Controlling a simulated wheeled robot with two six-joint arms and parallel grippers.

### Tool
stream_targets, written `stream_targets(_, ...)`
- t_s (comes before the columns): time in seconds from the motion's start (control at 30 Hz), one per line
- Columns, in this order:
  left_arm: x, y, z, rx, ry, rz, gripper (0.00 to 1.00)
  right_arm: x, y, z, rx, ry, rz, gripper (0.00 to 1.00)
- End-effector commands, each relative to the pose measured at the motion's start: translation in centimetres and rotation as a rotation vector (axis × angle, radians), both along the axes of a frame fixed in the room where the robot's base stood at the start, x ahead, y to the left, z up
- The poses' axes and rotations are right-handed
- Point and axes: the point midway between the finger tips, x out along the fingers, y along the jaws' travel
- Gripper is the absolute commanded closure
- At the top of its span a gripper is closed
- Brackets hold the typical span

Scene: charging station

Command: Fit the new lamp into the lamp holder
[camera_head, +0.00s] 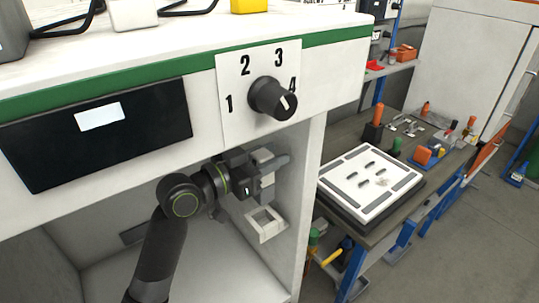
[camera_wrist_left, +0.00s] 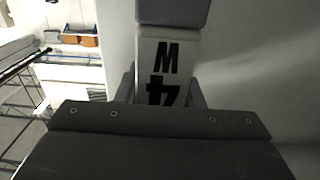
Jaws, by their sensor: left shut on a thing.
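My left gripper (camera_head: 264,172) reaches under the counter, close to the inner right wall of the open compartment. It is shut on the lamp, a white block with a grey end. In the left wrist view the lamp (camera_wrist_left: 165,48) stands between the fingers, with black markings that look like an upside-down "4W". In the head view only a pale part of the lamp (camera_head: 263,155) shows by the fingers. A white square bracket (camera_head: 266,224), which may be the lamp holder, is just below the gripper by that wall. I cannot see the lamp touching it. My right gripper is out of view.
Above the gripper is the counter front with a black dial (camera_head: 271,98), numbered 1 to 4, and a dark panel (camera_head: 98,133). At right a workbench (camera_head: 340,150) carries a white board (camera_head: 368,184) and several tools. The compartment floor (camera_head: 235,265) is clear.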

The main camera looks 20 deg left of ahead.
Motion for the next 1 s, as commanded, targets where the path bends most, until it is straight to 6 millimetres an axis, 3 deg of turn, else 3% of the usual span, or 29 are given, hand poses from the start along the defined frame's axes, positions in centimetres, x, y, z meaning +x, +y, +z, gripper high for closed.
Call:
stream_targets(0.13, 0.0, 0.0, -1.3, -0.001, 0.001, 0.000, 0.90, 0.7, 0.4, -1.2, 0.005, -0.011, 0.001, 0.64)
stream_targets(0.53, 0.0, 0.0, -5.0, 0.000, 0.000, 0.000, 0.90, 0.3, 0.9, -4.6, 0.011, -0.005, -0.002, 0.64)
stream_targets(1.0, 0.0, 0.0, -5.4, 0.000, 0.000, 0.000, 0.90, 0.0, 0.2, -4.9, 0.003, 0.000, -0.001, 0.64)
